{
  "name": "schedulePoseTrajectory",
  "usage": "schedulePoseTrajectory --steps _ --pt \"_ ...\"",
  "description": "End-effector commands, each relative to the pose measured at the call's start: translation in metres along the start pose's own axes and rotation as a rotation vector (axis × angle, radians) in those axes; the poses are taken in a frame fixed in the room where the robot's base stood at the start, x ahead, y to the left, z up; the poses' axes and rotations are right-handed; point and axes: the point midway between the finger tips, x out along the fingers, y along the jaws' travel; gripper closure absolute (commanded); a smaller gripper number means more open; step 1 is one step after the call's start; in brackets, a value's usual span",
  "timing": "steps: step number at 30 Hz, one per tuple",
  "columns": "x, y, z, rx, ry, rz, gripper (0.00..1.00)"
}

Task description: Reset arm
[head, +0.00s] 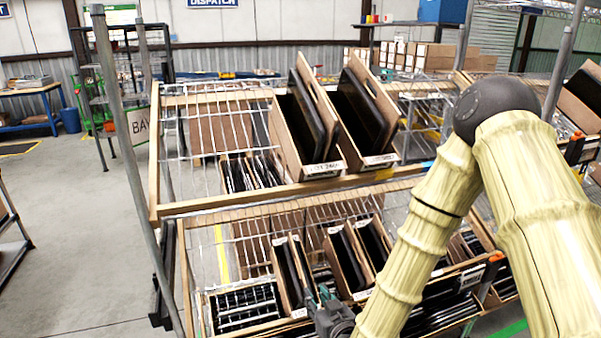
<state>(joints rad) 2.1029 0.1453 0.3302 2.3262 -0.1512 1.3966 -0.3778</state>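My arm, in a pale yellow ribbed cover, comes in from the right of the head view and bends down at a dark elbow joint. My gripper (322,298) is at the bottom middle, in front of the lower shelf. It is dark, small and partly cut off by the bottom edge, and I cannot make out whether its fingers are apart. It overlaps a narrow carton (290,276) with dark flat items on the lower shelf; I cannot tell if they touch. The arm hides part of the rack's right side.
The tilted wire rack has a wooden-edged upper shelf (156,150) holding two open cartons (288,150) (377,162) of dark flat items. More cartons (345,262) stand on the lower shelf. A metal post (128,150) rises at left. The floor (75,240) at left is clear.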

Motion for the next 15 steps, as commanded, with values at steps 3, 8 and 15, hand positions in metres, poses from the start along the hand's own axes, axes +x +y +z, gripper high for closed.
schedulePoseTrajectory --steps 3,8,15 --pt "-0.020 0.006 0.056 0.031 -0.159 0.000 0.70" --pt "-0.062 0.017 0.138 0.087 -0.407 0.016 0.70" --pt "-0.154 0.033 0.242 0.176 -0.773 0.075 0.70"
